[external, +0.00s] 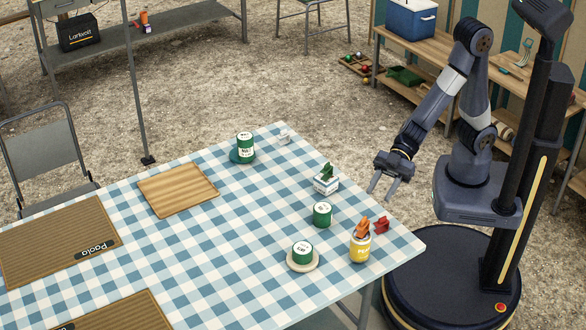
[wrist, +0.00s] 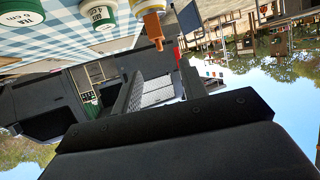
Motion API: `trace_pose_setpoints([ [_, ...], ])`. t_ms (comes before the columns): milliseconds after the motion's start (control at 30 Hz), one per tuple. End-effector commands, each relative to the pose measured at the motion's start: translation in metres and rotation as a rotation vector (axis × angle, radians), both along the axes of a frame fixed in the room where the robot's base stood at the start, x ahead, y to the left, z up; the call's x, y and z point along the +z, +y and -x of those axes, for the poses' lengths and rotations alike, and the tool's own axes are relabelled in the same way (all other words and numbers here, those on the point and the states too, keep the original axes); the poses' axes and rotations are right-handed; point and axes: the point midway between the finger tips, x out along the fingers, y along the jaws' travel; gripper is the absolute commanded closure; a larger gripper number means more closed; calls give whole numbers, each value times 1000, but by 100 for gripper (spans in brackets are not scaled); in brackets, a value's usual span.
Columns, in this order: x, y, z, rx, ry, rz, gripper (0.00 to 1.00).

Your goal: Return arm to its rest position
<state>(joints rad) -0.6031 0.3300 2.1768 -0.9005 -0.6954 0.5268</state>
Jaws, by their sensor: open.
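My gripper (external: 381,187) hangs beyond the right edge of the checked table, with its fingers apart and nothing between them. My arm (external: 436,104) is bent, its upper part raised beside my column and its forearm reaching down to the left. In the wrist view my gripper (wrist: 157,82) shows two dark fingers spread, and the picture is upside down, with the tabletop (wrist: 70,40) along the top left. The gripper touches nothing that I can see.
On the table (external: 250,225) near me stand a yellow can (external: 360,248) with orange items, a red item (external: 382,225), green cans (external: 322,214) and a white-and-blue box (external: 326,185). A wooden board (external: 178,190) lies farther left. A shelf (external: 430,50) holds a blue cooler (external: 411,18) behind my arm.

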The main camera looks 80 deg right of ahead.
Motion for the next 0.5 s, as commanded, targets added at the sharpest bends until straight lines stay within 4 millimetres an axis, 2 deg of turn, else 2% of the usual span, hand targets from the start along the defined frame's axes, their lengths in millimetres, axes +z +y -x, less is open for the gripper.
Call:
trace_pose_setpoints([
  [167,-7,11,-4,2,1,2,59],
  [500,-30,64,-26,2,1,1,59],
])
